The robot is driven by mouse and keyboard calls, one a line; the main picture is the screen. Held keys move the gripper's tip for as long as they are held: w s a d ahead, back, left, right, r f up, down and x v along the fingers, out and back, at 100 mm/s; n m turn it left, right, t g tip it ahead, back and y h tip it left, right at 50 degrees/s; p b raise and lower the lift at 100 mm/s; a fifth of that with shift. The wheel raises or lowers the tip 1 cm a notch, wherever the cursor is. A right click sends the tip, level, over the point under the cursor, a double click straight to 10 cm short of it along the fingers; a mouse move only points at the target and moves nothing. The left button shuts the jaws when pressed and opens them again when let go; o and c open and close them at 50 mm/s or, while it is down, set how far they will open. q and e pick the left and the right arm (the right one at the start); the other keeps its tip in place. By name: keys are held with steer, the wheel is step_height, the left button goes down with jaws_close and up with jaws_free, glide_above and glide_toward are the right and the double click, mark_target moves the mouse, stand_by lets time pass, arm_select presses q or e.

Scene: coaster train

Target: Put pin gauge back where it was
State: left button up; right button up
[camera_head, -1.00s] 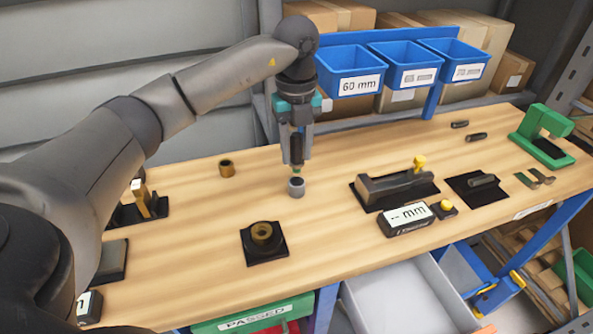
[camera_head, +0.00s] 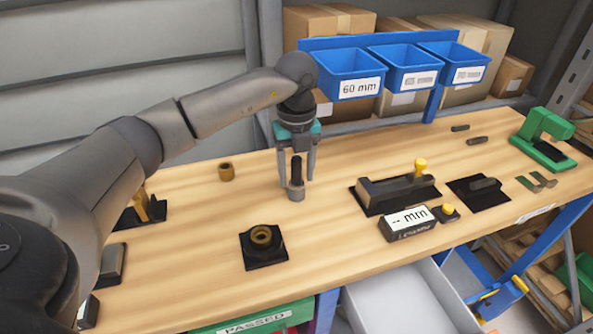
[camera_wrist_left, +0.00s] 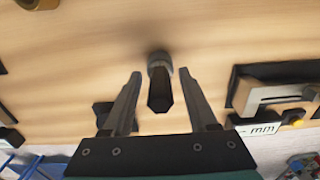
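The dark pin gauge (camera_head: 296,172) stands upright with its lower end in a small grey ring (camera_head: 296,193) on the wooden bench. In the left wrist view, the pin gauge (camera_wrist_left: 160,95) points up toward the camera, with the grey ring (camera_wrist_left: 159,59) around its far end. My left gripper (camera_head: 296,178) is above it, with its fingers apart on either side. The wrist view shows a gap between each finger and the pin gauge. The pin gauge's lower tip is hidden inside the ring. My right gripper is not in view.
A brass ring (camera_head: 226,171) stands to the left. A black pad (camera_head: 265,257) bears another ring in front. A black fixture (camera_head: 398,190), a display box (camera_head: 408,224) and a dark pad (camera_head: 478,193) lie to the right. Blue bins (camera_head: 349,74) hang behind.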

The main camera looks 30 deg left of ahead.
arm_select(q)
steer(key=shift+o, duration=0.6)
steer(key=shift+r, duration=0.35)
step_height(320, 180, up, 12)
steer(key=shift+f+p, duration=0.15)
steer(key=shift+p, duration=1)
